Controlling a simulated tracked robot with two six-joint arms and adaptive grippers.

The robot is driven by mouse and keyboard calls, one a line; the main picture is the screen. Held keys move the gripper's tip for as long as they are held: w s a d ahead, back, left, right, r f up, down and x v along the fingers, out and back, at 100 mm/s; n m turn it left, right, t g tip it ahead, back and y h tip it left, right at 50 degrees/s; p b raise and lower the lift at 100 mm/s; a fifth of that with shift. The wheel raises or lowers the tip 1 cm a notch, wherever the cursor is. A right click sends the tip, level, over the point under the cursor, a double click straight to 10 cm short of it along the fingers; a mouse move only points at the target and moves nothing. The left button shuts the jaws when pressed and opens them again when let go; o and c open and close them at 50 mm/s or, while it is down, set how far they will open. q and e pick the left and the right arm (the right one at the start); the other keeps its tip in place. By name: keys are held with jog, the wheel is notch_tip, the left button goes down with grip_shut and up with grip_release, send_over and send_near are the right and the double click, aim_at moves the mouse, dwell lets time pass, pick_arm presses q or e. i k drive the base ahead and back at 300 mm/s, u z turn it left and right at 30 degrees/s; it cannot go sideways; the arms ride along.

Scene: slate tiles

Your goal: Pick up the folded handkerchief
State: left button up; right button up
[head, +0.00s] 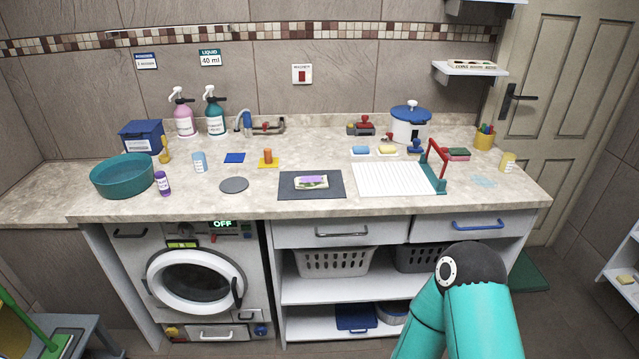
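Two flat pieces on the speckled counter (400,209) could be the folded handkerchief, and I cannot tell which from here. One is a small dark blue square (235,158) left of centre, behind a grey disc. The other is a pale blue, thin patch (484,181) near the right end, right of the red and teal frame. Both lie flat with nothing on top. Neither gripper is in view. Only a teal link and black joint of my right arm show at the lower right, in front of the cabinet and below the counter top.
A teal basin (121,176), grey disc (234,185) and dark mat (330,192) are on the counter.

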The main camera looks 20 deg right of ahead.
aim_at(304, 182)
jog(key=i, duration=1)
